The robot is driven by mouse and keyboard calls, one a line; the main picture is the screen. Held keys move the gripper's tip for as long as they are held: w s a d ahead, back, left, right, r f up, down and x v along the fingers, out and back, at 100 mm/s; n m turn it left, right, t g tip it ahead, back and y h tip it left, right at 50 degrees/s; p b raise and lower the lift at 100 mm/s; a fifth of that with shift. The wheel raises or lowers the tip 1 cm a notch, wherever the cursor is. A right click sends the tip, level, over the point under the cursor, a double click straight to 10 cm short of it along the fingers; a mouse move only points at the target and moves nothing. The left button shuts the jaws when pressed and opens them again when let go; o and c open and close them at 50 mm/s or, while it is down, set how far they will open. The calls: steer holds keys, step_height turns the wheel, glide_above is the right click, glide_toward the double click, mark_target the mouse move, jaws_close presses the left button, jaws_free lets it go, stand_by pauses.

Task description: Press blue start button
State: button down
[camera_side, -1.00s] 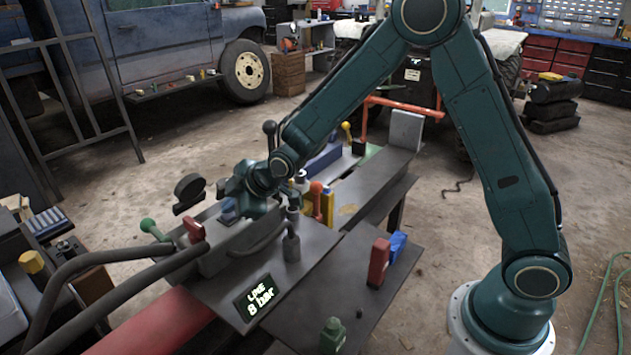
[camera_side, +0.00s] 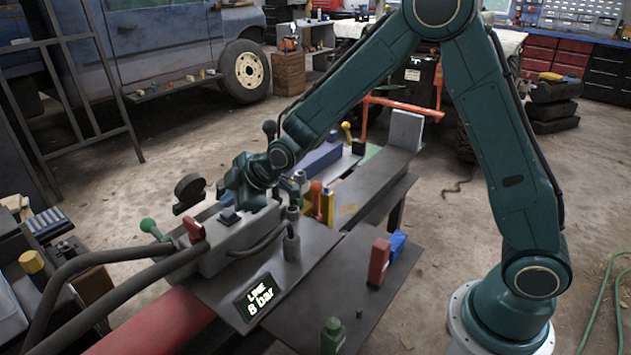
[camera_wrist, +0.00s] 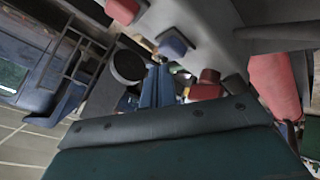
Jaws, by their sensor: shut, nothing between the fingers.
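The blue start button (camera_side: 230,215) sits on top of the grey control housing of the log splitter, and its cap is visible in the side view. It also shows in the wrist view as a blue square cap (camera_wrist: 173,46). My gripper (camera_side: 236,190) is just above and behind the button in the side view, apart from it as far as I can tell. Its fingers (camera_wrist: 157,88) look shut and empty in the wrist view. The fingertips are partly hidden by the gripper's body in the side view.
A round black gauge (camera_side: 189,188) stands left of the button. A red block (camera_side: 193,230) and a green-knobbed lever (camera_side: 149,227) are near it. An orange-knobbed lever (camera_side: 316,188) stands to the right.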

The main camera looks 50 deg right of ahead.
mark_target(233, 214)
steer(key=shift+r, duration=0.15)
steer(key=shift+r, duration=2.4)
steer(key=s+d+r+m+g+h, duration=0.1)
steer(key=s+d+r+m, duration=0.2)
steer(key=s+r, duration=0.35)
steer(key=s+d+r+m+g, duration=0.1)
steer(key=s+d+r+m, duration=0.2)
steer(key=s, duration=0.7)
steer(key=s+d+m, duration=0.1)
steer(key=s+m, duration=0.1)
steer(key=s, duration=0.7)
steer(key=s+d+m+g+h, duration=0.1)
steer(key=s+d+m, duration=0.1)
steer(key=s, duration=0.8)
steer(key=shift+s+d+m, duration=0.25)
steer(key=shift+d+m, duration=0.05)
steer(key=shift+m, duration=0.4)
